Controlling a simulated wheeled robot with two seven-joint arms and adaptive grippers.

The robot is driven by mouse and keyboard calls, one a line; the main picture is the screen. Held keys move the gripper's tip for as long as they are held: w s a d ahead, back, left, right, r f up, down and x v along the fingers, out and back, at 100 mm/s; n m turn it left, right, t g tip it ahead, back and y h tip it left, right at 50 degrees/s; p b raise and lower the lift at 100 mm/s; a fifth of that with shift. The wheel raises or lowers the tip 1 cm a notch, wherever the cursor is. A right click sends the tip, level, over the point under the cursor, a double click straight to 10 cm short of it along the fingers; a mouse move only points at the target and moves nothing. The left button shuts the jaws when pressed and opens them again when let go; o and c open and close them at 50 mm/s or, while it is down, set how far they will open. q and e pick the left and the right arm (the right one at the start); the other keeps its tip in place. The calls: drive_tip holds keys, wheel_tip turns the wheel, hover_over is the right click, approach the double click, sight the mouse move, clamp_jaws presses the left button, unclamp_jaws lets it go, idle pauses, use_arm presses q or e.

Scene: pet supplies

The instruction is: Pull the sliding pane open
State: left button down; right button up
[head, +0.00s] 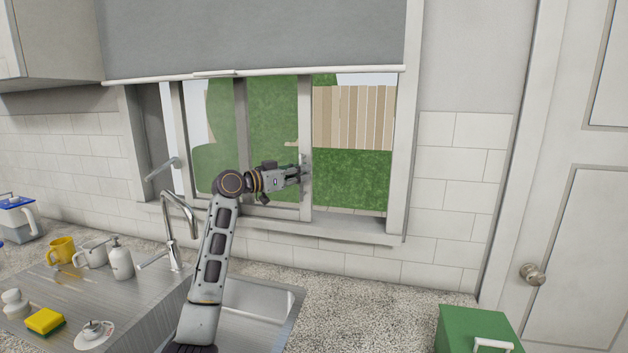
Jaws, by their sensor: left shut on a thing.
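The window's sliding pane has a pale upright frame edge (305,120) and stands in the white window frame above the sink. My left gripper (304,174) is at this upright edge, a little below its middle, with its fingers shut on it. The fingertips are small in the head view and partly merge with the edge. Left of the edge, the glass looks slightly hazy, and another upright bar (241,125) shows there. Right of the edge, the gap up to the right jamb looks clear, with grass and a fence beyond. My right gripper is not in view.
A grey blind (260,40) hangs over the window top. The tap (177,225) rises left of my left arm. A soap bottle (121,260), mugs and a yellow sponge (44,321) stand on the left. A green box (475,330) is at front right, near a door (570,230).

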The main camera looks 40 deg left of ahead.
use_arm(q)
drive_tip(key=shift+s+a, duration=0.25)
drive_tip(key=shift+a, duration=0.3)
drive_tip(key=c, duration=1.8)
unclamp_jaws()
drive_tip(key=shift+o, duration=0.2)
drive_tip(key=v, duration=1.2)
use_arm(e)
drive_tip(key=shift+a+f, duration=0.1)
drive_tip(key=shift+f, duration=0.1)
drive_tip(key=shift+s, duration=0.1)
